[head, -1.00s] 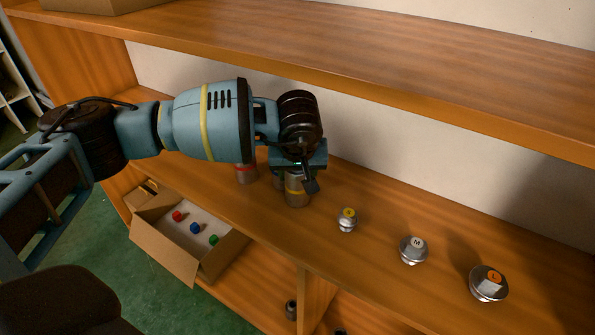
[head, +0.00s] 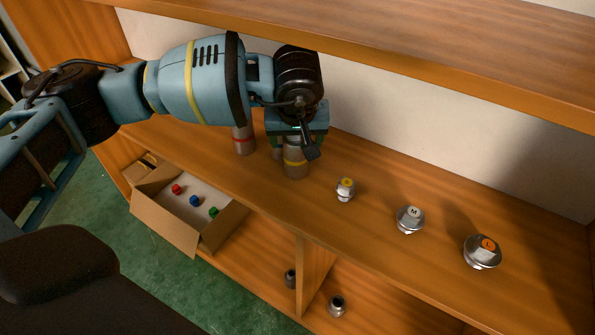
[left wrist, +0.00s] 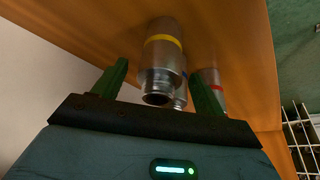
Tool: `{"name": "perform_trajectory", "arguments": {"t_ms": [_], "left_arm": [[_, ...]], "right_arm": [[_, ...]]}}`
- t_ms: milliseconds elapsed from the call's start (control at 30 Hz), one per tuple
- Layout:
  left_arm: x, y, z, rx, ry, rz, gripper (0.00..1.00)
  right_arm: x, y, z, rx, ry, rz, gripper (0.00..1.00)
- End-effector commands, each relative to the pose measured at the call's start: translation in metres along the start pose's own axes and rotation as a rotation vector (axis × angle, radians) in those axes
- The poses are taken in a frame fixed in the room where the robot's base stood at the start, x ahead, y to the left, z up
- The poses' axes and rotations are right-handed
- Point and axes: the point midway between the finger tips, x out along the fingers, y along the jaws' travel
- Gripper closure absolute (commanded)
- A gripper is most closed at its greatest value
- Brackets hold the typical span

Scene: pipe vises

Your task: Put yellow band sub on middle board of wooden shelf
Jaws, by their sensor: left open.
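The yellow band sub (head: 295,168), a grey metal cylinder with a yellow ring, stands upright on the middle board (head: 400,262) of the wooden shelf. My left gripper (head: 297,138) is open just above it, and its wrist hides part of the sub's top. In the left wrist view the sub (left wrist: 163,55) shows its threaded end between the green fingers of my left gripper (left wrist: 158,85), with a gap on each side. My right gripper is not in view.
The red band sub (head: 244,140) and a partly hidden blue band sub (head: 277,150) stand close by on the left. Three labelled metal caps, among them the M cap (head: 410,219), sit to the right. The upper board (head: 400,55) overhangs. A cardboard box (head: 165,226) is lower left.

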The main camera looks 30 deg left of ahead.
Motion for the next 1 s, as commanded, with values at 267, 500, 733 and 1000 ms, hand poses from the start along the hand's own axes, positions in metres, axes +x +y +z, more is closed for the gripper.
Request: {"name": "perform_trajectory", "arguments": {"t_ms": [267, 500, 733, 1000], "left_arm": [[-0.019, -0.001, 0.054, 0.007, -0.003, -0.001, 0.28], [-0.033, 0.0, 0.089, 0.005, -0.004, -0.002, 0.28], [-0.039, -0.001, 0.102, 0.003, -0.003, -0.002, 0.28], [-0.039, -0.001, 0.102, 0.002, -0.003, -0.003, 0.28]], "right_arm": [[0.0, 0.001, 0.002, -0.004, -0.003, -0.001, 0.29], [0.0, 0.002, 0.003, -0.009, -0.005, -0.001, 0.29], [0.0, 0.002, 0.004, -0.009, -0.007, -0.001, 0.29], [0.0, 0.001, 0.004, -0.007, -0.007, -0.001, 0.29]]}}
